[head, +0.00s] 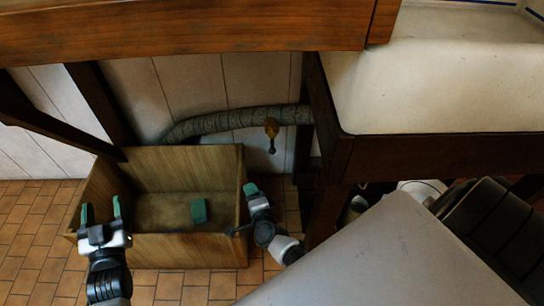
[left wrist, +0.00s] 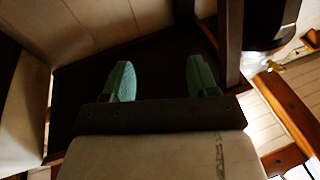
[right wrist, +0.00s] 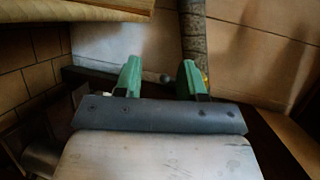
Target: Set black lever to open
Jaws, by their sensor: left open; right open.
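The black lever (head: 271,146) hangs down from a brass valve (head: 271,126) on the wrapped pipe by the back wall. In the right wrist view, a small dark round end, likely the lever's (right wrist: 165,77), shows between the fingertips, farther off. My right gripper (head: 251,190) is open and empty, below and a little left of the lever, apart from it. In the head view only one of its green fingertips shows clearly. My left gripper (head: 101,210) is open and empty at the left side of the wooden box, far from the lever.
The open wooden box (head: 185,250) stands on the tiled floor with a small green block (head: 199,210) inside. The wrapped pipe (head: 225,121) runs along the panelled wall. A white sink (head: 430,85) in a dark wooden frame closes off the right.

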